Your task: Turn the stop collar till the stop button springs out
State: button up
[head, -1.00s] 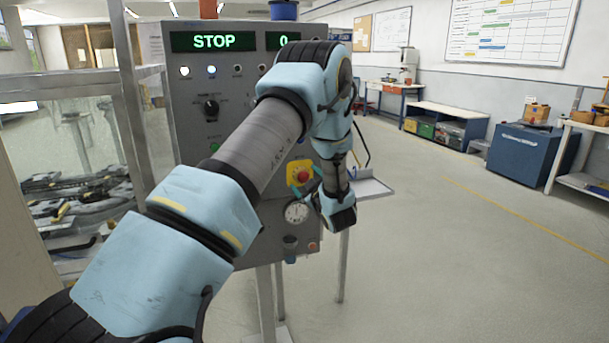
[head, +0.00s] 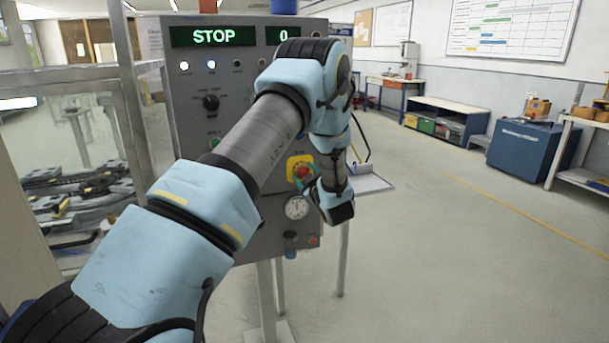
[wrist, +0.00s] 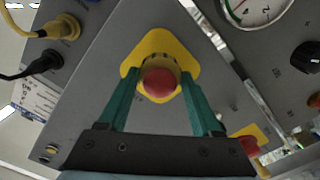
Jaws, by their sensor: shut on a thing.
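The red stop button (wrist: 159,84) is a round mushroom cap in the middle of the wrist view. Behind it is a yellow collar (wrist: 158,62) with dark marks, on a yellow diamond-like plate (wrist: 140,46). My gripper (wrist: 160,73) has its two green fingers on either side of the collar, shut on it. The cap hides part of the collar, so the exact contact is hard to see. In the head view the button (head: 303,172) shows small beside my gripper (head: 312,182). The display (head: 233,36) reads STOP and 0.
The grey panel (head: 275,215) carries a dial gauge (head: 297,207) below the button and a black knob (head: 210,103). A small shelf (head: 371,184) juts out right of the panel. A glazed cabinet (head: 70,140) stands at left. The floor at right is clear.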

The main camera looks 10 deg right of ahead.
jog(key=shift+c, duration=1.4)
jog(key=shift+f+m+b, duration=0.1)
jog(key=shift+m+b, duration=0.2)
jog(key=m+b, duration=0.2)
jog(key=m, duration=0.1)
jog(key=shift+m, duration=0.3)
jog(key=shift+m+b, duration=0.5)
jog(key=shift+m, duration=2.1)
jog(key=o, duration=1.4)
